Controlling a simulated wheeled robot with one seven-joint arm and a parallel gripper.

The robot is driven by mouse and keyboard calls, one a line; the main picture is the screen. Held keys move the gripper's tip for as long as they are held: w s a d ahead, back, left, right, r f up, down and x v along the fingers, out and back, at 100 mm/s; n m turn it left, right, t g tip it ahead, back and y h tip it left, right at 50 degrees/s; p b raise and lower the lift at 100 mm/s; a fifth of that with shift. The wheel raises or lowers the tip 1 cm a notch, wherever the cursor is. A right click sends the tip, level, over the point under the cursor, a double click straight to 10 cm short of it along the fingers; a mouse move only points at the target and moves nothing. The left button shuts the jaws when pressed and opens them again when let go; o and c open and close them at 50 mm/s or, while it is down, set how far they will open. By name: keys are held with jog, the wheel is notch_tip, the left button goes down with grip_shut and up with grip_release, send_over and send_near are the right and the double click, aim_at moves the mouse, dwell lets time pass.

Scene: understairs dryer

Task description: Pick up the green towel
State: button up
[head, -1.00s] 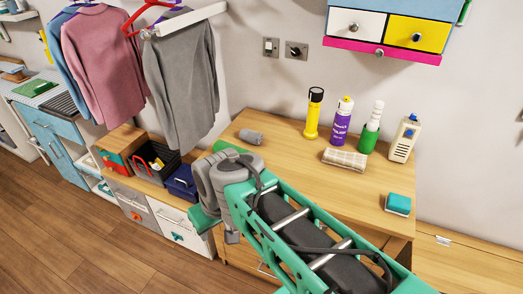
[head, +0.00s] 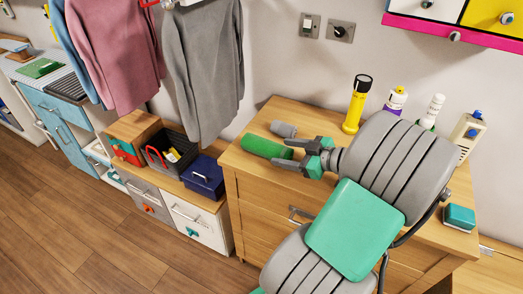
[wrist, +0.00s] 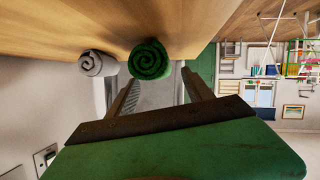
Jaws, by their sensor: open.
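The green towel (head: 266,147) is a rolled cylinder lying on the wooden dresser top near its left edge. My gripper (head: 291,153) is open, with its fingers pointing left at the right end of the towel. In the wrist view the towel's spiral end (wrist: 149,59) shows ahead, between the lines of the two fingers (wrist: 158,98). The jaws look empty, and I cannot tell whether a fingertip touches the towel.
A grey rolled towel (head: 283,129) lies close behind the green one. A yellow flashlight (head: 357,106), a purple bottle (head: 396,101) and a teal sponge (head: 460,217) stand or lie on the dresser (head: 252,193). Grey clothing (head: 204,70) hangs to the left.

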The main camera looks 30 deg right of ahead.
aim_at(268, 148)
jog(key=p+x, duration=0.1)
jog(key=x, duration=0.6)
jog(key=shift+w+f, duration=0.2)
jog(key=shift+w, duration=0.05)
jog(key=c, duration=1.2)
jog(key=shift+r, duration=0.1)
jog(key=shift+r, duration=0.25)
notch_tip(268, 148, up, 3)
jog(key=shift+f, duration=0.1)
jog(key=a+r+b, duration=0.1)
jog(key=a+r, duration=0.8)
jog(key=a, duration=0.5)
jog(key=shift+r, duration=0.3)
